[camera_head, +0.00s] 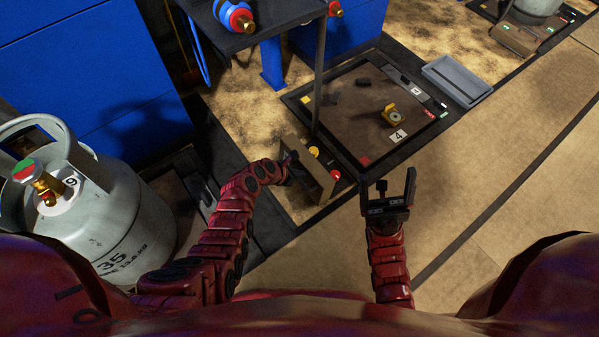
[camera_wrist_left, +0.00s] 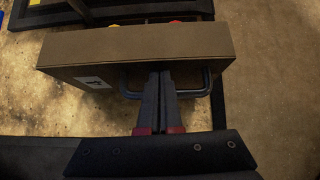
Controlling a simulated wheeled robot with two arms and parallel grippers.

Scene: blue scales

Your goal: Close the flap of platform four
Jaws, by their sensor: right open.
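Platform four (camera_head: 345,80) is the dark square scale with white "4" labels in the head view. Its flap (camera_head: 317,179) is a brown panel at the platform's near-left corner, standing tilted up beside a yellow and a red button. In the left wrist view the flap (camera_wrist_left: 190,45) carries a "4" label and a dark bar handle (camera_wrist_left: 198,92). My left gripper (camera_head: 287,158) is at the flap; its fingers (camera_wrist_left: 162,80) are together and cross the handle's middle. I cannot tell whether they pass over or through it. My right gripper (camera_head: 396,181) is open and empty, right of the flap.
A grey gas cylinder (camera_head: 120,225) stands at left. A dark post (camera_head: 319,90) and shelf (camera_head: 265,25) rise beside the platform. Floor is clear at lower right.

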